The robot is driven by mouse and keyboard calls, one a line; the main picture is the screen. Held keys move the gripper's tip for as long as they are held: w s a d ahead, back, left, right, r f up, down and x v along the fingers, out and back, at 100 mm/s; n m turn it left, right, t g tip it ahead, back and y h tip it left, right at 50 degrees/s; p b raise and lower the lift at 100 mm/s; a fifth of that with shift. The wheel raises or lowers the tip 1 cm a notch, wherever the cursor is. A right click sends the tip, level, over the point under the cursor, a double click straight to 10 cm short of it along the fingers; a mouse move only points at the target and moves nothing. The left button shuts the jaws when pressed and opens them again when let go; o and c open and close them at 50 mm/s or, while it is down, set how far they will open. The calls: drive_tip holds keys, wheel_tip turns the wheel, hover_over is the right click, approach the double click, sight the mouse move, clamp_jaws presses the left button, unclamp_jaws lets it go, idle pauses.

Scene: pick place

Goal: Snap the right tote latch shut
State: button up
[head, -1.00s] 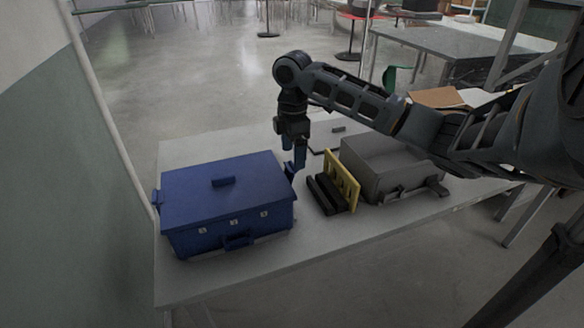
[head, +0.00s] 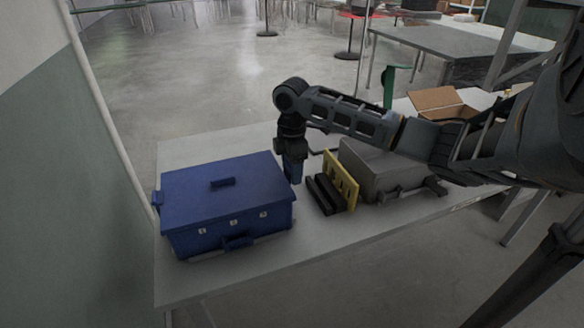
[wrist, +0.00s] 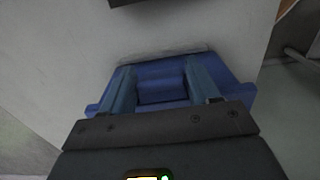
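The blue tote (head: 205,200) stands on the table at left with its lid down and a small handle (head: 223,182) on top. My gripper (head: 292,172) points down at the tote's right side, close against its edge. The right latch does not show in the head view; my gripper covers that spot. In the wrist view my two bluish fingers (wrist: 160,78) are spread apart. A blue part of the tote, perhaps the latch (wrist: 162,90), shows between them. I cannot tell whether they touch it. The left latch (head: 157,203) juts from the tote's left side.
Right of my gripper lie black bars (head: 325,194) and an upright yellow rack (head: 342,180), with a grey case (head: 375,165) behind them. An open cardboard box (head: 445,102) is farther right. A wall (head: 60,200) stands close on the left. The front table strip (head: 300,255) is clear.

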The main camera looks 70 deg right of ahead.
sight(288, 167)
drive_tip(key=c, duration=0.5)
drive_tip(key=shift+w+a+r+p, duration=0.15)
drive_tip(key=shift+w+p, duration=0.05)
drive_tip(key=shift+p, duration=0.2)
drive_tip(key=shift+c, duration=0.2)
drive_tip(key=shift+g+h, duration=0.4)
drive_tip(key=shift+g, duration=0.1)
drive_tip(key=o, duration=1)
drive_tip(key=shift+w+a+r, duration=0.15)
drive_tip(key=shift+r, duration=1.8)
drive_tip(key=shift+w+a+r, duration=0.1)
drive_tip(key=shift+w+r, duration=0.05)
drive_tip(key=shift+r, duration=1.75)
